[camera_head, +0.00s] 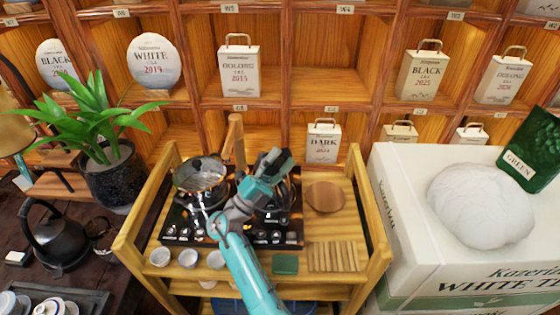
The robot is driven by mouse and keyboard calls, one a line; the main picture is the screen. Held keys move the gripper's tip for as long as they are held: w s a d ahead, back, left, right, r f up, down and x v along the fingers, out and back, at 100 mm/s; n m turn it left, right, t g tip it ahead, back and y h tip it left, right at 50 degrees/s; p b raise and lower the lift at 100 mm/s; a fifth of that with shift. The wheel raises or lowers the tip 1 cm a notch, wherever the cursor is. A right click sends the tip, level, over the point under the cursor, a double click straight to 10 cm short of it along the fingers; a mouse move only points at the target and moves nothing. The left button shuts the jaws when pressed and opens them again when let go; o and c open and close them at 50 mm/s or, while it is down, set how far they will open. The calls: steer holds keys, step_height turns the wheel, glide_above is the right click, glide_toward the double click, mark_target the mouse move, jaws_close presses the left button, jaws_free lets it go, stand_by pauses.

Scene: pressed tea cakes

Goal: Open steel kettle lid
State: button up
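A shiny steel vessel (200,173) stands on the left side of the black stove (185,225); it looks like the steel kettle, but its lid cannot be told apart clearly. A dark vessel (286,196) stands on the stove's right side, partly hidden behind my arm. My teal and grey arm reaches up across the stove front. My gripper (274,162) is over the right side of the stove, right of the steel vessel and apart from it. Its fingers are small and unclear, so their opening cannot be told.
The wooden cart (374,240) holds small white cups (188,258), a round wooden disc (325,197), a green block (285,264) and a slatted mat (334,256). A wooden post (236,140) rises behind the stove. A black kettle (58,238) and plant (112,175) are left; a white box (400,220) is right.

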steer(key=shift+s+a+f, duration=0.25)
steer(key=shift+a+f, duration=0.1)
steer(key=shift+a, duration=0.05)
steer(key=s+a, duration=0.7)
steer(key=a, duration=0.2)
steer(key=shift+a, duration=0.35)
steer(key=shift+s, duration=0.1)
steer(key=shift+s, duration=0.1)
